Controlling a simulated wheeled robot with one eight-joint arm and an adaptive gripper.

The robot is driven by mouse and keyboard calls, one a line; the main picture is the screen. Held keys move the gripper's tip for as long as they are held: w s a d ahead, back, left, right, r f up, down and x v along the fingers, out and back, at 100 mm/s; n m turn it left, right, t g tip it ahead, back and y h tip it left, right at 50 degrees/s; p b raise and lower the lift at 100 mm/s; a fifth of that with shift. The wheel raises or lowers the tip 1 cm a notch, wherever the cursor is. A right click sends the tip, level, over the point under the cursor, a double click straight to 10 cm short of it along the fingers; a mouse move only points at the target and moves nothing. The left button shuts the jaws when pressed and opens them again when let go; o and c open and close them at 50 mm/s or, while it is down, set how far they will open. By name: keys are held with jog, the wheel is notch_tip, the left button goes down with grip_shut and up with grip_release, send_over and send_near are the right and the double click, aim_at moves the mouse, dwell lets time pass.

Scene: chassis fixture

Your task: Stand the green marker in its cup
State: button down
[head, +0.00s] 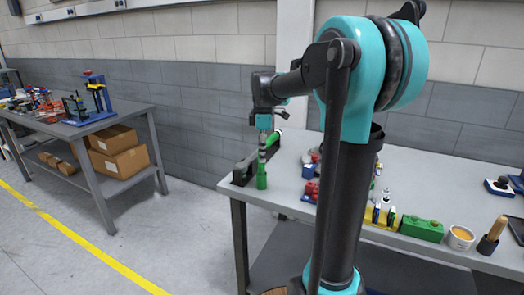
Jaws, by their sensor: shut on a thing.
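My gripper (262,152) is at the left end of the near workbench, pointing down. It is shut, with a narrow piece between its fingers. Directly below and in line with the fingers is an upright green cylindrical piece (262,178), close to a dark fixture bar. The view is too small to tell whether this is the green marker's body or its cup. A second, slanted green piece (271,139) shows just right of the fingers. I cannot tell whether it touches the gripper or lies behind it.
A long dark bar (243,172) lies along the left end of the workbench (420,170). A green block (421,229), an orange-filled cup (460,237) and a dark cup with a wooden handle (488,244) stand at the front right. My arm hides the bench's middle.

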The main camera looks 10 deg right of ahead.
jog(key=shift+f, duration=0.95)
jog(key=c, duration=1.3)
grip_release()
jog(key=shift+r, duration=4.55)
